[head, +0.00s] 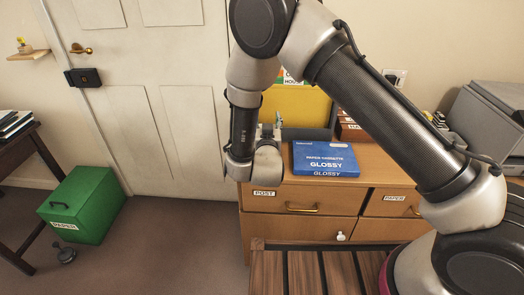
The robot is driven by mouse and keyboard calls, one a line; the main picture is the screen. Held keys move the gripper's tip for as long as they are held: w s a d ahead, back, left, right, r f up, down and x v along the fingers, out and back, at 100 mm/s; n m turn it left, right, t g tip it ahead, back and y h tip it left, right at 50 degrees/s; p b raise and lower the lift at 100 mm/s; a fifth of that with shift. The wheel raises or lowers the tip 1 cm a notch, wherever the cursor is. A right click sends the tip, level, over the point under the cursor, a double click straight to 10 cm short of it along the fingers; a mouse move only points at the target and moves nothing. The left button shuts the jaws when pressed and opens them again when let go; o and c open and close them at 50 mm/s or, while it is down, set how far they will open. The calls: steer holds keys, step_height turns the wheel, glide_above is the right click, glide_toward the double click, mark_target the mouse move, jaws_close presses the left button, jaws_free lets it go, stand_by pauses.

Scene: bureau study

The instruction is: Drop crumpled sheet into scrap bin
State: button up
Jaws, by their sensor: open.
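I see no crumpled sheet in the head view. No open bin shows either; a closed green box (82,206) with a dark handle and a white label stands on the floor at the left, and I cannot tell whether it is the scrap bin. My gripper (272,131) is small and partly hidden behind my wrist, above the left part of the wooden cabinet, in front of a yellow panel. It is open, and I see nothing held in it.
A grey machine (485,125) stands at the right. A dark table (25,165) is at the left. A small dark object (64,254) lies by the green box. Floor before the door (150,100) is clear.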

steer(key=s, duration=1.2)
steer(key=shift+d, duration=0.15)
steer(key=w+d+r+m+g+y, duration=0.2)
steer(key=w+d+r+g, duration=0.3)
steer(key=w+r, duration=0.35)
steer(key=s+d+r+n+g+y, duration=0.1)
steer(key=s+d+r+g, duration=0.15)
steer(key=d+r, duration=0.55)
steer(key=s+d+r+g+h, duration=0.1)
steer(key=s+d+r+g, duration=0.2)
steer(key=s+d, duration=0.9)
steer(key=s+d+r+g+h, duration=0.2)
steer(key=s+d+r+g, duration=0.1)
steer(key=s+d, duration=0.8)
steer(key=s+r, duration=0.1)
steer(key=s, duration=0.3)
steer(key=shift+d+n, duration=0.4)
